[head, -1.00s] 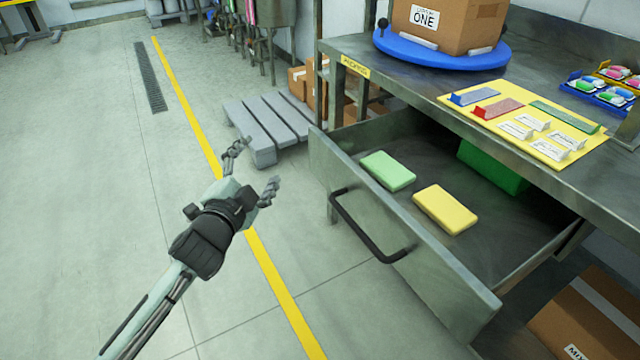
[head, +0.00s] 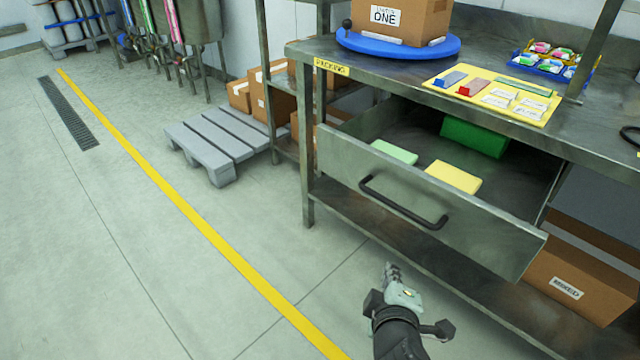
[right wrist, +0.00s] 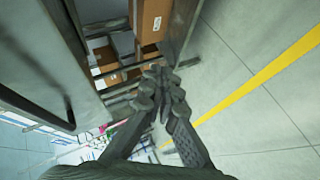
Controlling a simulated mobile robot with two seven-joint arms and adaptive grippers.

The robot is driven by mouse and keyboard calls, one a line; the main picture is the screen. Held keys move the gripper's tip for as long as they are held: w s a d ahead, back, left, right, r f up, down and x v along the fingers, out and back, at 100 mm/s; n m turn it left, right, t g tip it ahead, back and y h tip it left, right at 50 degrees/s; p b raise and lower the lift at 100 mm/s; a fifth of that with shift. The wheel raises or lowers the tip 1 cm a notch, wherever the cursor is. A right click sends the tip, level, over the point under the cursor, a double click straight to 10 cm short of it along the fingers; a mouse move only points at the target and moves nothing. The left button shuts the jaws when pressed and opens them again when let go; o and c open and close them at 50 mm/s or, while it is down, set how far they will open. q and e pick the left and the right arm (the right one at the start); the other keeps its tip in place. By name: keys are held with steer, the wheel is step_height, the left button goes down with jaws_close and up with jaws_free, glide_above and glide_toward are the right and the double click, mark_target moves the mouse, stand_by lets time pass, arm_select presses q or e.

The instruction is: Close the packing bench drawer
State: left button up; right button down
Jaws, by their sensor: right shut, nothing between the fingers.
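The packing bench (head: 560,125) is a grey metal table with a yellow label at its front left corner. Its drawer (head: 480,232) stands pulled out, with a black bar handle (head: 402,207) on its front panel. A green block, a yellow block and a darker green box lie inside. My right gripper (head: 390,270) is shut and empty, in front of and below the drawer front, apart from the handle. In the right wrist view its fingertips (right wrist: 162,78) meet, with a grey metal panel at the left. My left gripper is out of view.
A blue turntable (head: 400,45) with a carton, a yellow board (head: 490,93) and a blue tray of small packs are on the bench top. A grey pallet (head: 215,142) lies left of the bench. A carton (head: 575,275) sits on the lower shelf. The floor at left is clear.

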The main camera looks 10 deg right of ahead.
steer(key=w+a+r+n+t+y, duration=0.2)
steer(key=a+r+n+t, duration=0.4)
steer(key=a+r, duration=0.55)
steer(key=p, duration=0.1)
glide_toward(347, 164)
steer(key=w+a, duration=0.3)
steer(key=w, duration=0.1)
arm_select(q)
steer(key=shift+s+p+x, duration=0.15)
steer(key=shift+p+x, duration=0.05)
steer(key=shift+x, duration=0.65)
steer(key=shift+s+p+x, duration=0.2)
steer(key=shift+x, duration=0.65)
arm_select(e)
steer(key=shift+w+d, duration=0.5)
steer(key=shift+d, duration=0.4)
steer(key=shift+w+d, duration=0.45)
steer(key=shift+d, duration=0.45)
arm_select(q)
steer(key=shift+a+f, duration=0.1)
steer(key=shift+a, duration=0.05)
